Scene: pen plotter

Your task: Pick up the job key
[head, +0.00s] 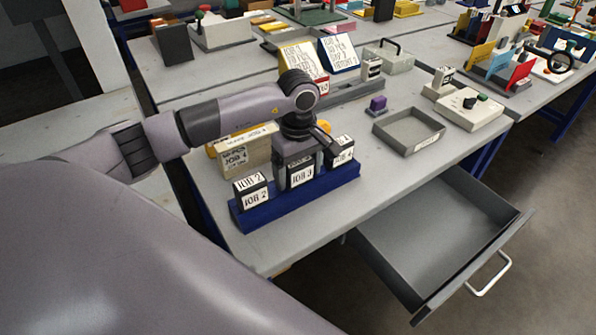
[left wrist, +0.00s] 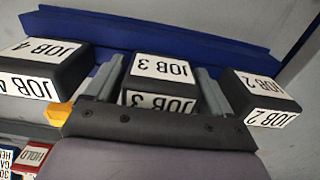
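Three dark job keys with white labels stand in a row in a blue rack (head: 328,190): JOB 2 (head: 252,190), JOB 3 (head: 301,177) and JOB 4 (head: 341,152). My left gripper (head: 299,160) points down over JOB 3, hiding part of it. In the left wrist view, its two grey fingers (left wrist: 158,75) stand on either side of JOB 3 (left wrist: 160,69), with narrow gaps showing at the sides. JOB 4 (left wrist: 42,68) is beside the left finger and JOB 2 (left wrist: 262,98) beside the right one. My right gripper is not in view.
A beige JOB 4 box (head: 236,160) stands behind the rack. An empty grey tray (head: 408,137) and a small purple block (head: 378,104) lie to the right. Written cards (head: 299,60) stand at the back. An open drawer (head: 433,235) juts out below the table's front edge.

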